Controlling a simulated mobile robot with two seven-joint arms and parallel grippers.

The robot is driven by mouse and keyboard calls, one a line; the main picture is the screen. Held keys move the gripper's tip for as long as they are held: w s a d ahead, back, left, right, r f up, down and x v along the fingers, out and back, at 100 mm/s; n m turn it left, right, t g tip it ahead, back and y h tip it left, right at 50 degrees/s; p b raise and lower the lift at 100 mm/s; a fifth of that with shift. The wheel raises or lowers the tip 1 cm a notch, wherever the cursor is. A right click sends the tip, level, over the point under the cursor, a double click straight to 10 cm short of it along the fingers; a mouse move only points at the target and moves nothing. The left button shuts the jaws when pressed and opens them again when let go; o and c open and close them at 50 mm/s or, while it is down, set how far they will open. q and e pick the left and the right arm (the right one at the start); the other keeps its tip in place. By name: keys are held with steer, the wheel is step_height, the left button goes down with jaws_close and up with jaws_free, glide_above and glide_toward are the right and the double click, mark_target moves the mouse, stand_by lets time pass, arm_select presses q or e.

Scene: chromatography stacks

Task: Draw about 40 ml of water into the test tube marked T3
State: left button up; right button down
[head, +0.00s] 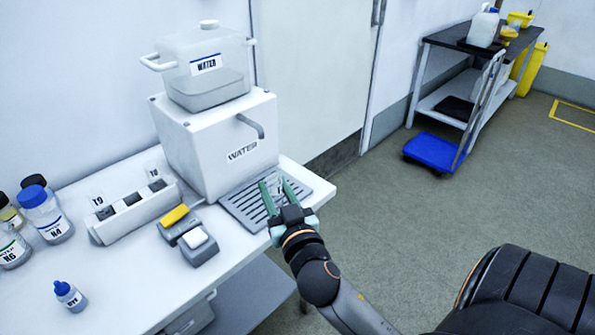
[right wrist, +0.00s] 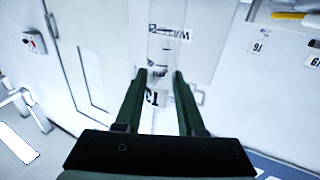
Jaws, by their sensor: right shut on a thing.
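My right gripper (head: 272,188) is shut on a clear test tube (right wrist: 166,45), held over the drip tray (head: 240,212) in front of the dispenser. In the right wrist view the tube stands out between the two fingers (right wrist: 155,78), with a T3 mark by them. The tube is hard to make out in the head view, and its water level cannot be told. The white WATER dispenser (head: 195,150) has a grey spout (head: 250,126) on its front. A translucent WATER tank (head: 212,62) stands on top, with liquid low in it. My left gripper is not in view.
A white rack (head: 120,231) with small labels stands left of the dispenser. A yellow-topped block (head: 173,215) and a white-topped block (head: 195,235) sit beside the tray. Bottles (head: 45,215) and a small blue-capped bottle (head: 68,296) stand at the left. A blue cart (head: 432,150) is farther off.

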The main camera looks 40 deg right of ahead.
steer(key=d+m+g+h, duration=0.1)
steer(key=d+m+h, duration=0.15)
steer(key=d, duration=0.35)
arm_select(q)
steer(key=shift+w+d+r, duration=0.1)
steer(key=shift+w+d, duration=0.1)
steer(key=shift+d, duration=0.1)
arm_select(e)
steer(key=w+a, duration=0.1)
steer(key=w, duration=0.9)
steer(key=shift+w, duration=0.25)
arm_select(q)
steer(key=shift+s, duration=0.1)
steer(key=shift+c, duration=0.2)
arm_select(e)
steer(key=shift+a+n, duration=0.1)
steer(key=shift+n, duration=0.15)
